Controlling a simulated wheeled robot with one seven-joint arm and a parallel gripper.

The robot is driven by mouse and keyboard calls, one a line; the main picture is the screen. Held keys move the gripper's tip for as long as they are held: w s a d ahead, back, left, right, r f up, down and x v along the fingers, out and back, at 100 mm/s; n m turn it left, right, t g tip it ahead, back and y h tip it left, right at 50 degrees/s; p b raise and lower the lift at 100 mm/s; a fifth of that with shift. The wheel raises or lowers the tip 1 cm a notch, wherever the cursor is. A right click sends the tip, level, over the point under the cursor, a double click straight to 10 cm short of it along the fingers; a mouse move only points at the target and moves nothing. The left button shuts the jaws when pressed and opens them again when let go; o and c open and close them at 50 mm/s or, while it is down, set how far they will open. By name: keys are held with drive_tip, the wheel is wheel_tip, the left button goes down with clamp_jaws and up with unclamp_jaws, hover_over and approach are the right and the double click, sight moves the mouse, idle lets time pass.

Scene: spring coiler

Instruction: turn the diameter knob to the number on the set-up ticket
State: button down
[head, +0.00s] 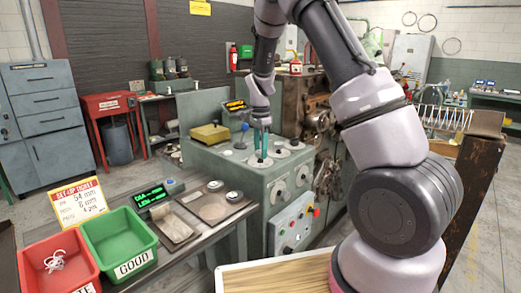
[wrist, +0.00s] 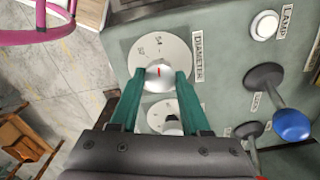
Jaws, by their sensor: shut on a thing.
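The diameter knob (wrist: 157,84) is a silver knob with a red mark, on a round pale dial plate (wrist: 141,58) beside a "DIAMETER" label (wrist: 198,57). The red mark points roughly toward the top of the wrist view, near a number I cannot read surely. My gripper (wrist: 162,76) has its teal fingers closed on both sides of the knob. In the head view my gripper (head: 263,156) reaches down onto the green machine top, hiding the knob. The set-up ticket (head: 78,201) stands at the left; its top line seems to read 54 mm.
A second dial (wrist: 155,116) is close below, partly hidden by my gripper. A blue-ball lever (wrist: 292,125) and a white lamp button (wrist: 264,25) are to the right. A display (head: 152,195), a green bin (head: 120,238) and a red bin (head: 60,262) are on the bench.

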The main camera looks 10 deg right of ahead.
drive_tip(key=shift+m, duration=0.5)
drive_tip(key=shift+c, duration=1.9)
unclamp_jaws()
drive_tip(key=shift+r, duration=0.1)
wheel_tip(320, 180, up, 11)
